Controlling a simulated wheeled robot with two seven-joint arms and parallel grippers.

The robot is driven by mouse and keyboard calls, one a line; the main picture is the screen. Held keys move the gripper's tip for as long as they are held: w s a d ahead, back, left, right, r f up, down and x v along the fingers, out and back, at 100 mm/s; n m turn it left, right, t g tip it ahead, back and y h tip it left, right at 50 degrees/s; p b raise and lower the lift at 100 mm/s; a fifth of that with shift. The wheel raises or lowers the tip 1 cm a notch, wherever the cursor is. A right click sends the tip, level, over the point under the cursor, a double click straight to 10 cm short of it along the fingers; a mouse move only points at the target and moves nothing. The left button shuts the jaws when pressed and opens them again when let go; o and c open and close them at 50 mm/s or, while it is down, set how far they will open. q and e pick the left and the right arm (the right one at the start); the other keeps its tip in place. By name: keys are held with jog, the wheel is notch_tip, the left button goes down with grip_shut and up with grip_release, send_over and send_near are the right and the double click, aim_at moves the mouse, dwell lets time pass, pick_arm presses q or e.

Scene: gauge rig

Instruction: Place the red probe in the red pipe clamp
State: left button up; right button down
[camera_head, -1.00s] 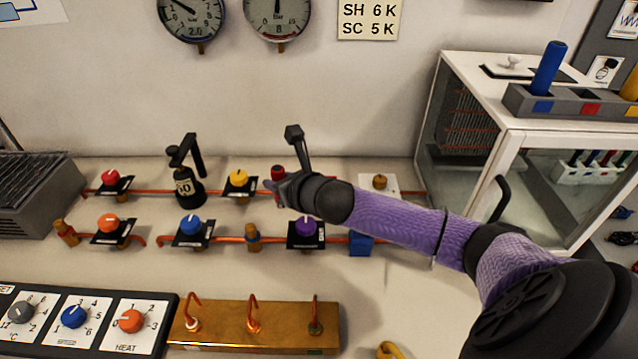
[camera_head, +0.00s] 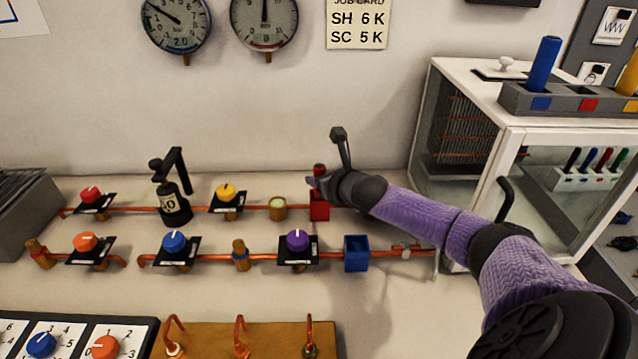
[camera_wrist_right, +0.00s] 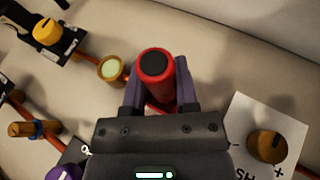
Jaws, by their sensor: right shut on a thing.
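The red probe (camera_head: 320,168) stands upright in my right gripper (camera_head: 319,184), its dark-capped top showing above the fingers. In the right wrist view, the probe (camera_wrist_right: 153,72) sits between the two purple fingers of the right gripper (camera_wrist_right: 158,92), which are shut on it. The red pipe clamp (camera_head: 319,209) is an open-topped red box on the rear copper pipe, directly below the gripper in the head view. The gripper covers its top, so I cannot tell whether the probe's lower end is inside it. My left gripper is not in view.
A round sight glass (camera_head: 277,208) stands just left of the red clamp. A blue clamp (camera_head: 356,254) and a purple valve (camera_head: 298,242) are on the front pipe. A glass-fronted cabinet (camera_head: 520,130) stands at the right, with a rack (camera_head: 566,104) holding a blue probe on top.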

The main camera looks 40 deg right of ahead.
jog(key=shift+r, duration=0.1)
jog(key=shift+f, duration=0.2)
jog(key=shift+c, duration=1.9)
grip_release()
jog(key=shift+r, duration=0.1)
jog(key=shift+r, duration=0.2)
jog(key=shift+s+a+r+p, duration=0.1)
jog(key=shift+s+p, duration=0.3)
jog(key=shift+p, duration=0.05)
jog(key=p+v, duration=0.5)
jog(key=v, duration=0.6)
jog(key=shift+p, duration=0.35)
